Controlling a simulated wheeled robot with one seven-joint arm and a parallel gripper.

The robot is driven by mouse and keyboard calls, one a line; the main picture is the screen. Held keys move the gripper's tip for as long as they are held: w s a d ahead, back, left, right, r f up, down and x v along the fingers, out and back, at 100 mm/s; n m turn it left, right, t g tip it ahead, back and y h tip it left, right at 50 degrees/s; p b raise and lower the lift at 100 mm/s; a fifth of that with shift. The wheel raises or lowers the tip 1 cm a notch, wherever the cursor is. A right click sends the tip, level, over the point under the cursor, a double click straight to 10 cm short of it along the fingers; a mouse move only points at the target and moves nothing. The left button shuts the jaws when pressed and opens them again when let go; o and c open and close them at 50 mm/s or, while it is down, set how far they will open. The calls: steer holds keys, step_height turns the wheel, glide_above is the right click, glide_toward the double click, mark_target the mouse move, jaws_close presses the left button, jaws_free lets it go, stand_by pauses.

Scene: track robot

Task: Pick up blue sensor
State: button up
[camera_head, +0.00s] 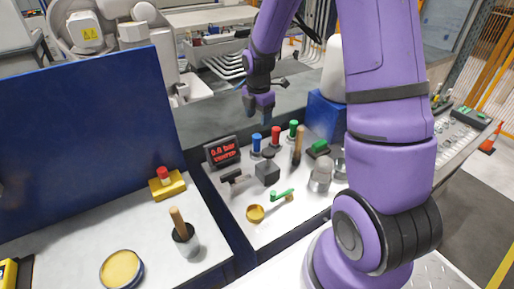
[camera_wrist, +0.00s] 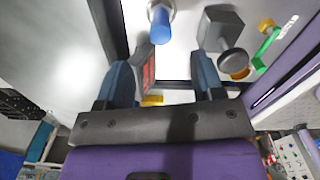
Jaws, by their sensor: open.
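In the wrist view the blue sensor (camera_wrist: 159,24) shows at the top, beyond the fingertips and a little left of the middle of the gap. My gripper (camera_head: 258,103) is above the back part of the worktop, over the blue sensor and apart from it. In the wrist view my gripper (camera_wrist: 162,75) has its two dark blue fingers spread with nothing between them.
A display box (camera_head: 222,151) with red text stands left of the sensor. Close by are a red-topped cylinder (camera_head: 276,135), a green-topped cylinder (camera_head: 293,129) and a dark grey block (camera_head: 267,172). A blue box (camera_head: 324,115) stands behind right. A tall blue panel (camera_head: 85,140) rises at left.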

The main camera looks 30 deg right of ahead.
mark_target(257, 144)
steer(key=shift+w+f, duration=0.1)
steer(key=shift+f, duration=0.4)
steer(key=shift+n, duration=0.3)
step_height(257, 144, down, 5)
steer(key=shift+f, duration=0.15)
steer(key=shift+a+f, duration=0.15)
steer(key=shift+f, duration=1.25)
steer(key=shift+a+f, duration=0.15)
steer(key=shift+f, duration=1.25)
steer(key=c, duration=1.1)
steer(key=shift+o, duration=0.2)
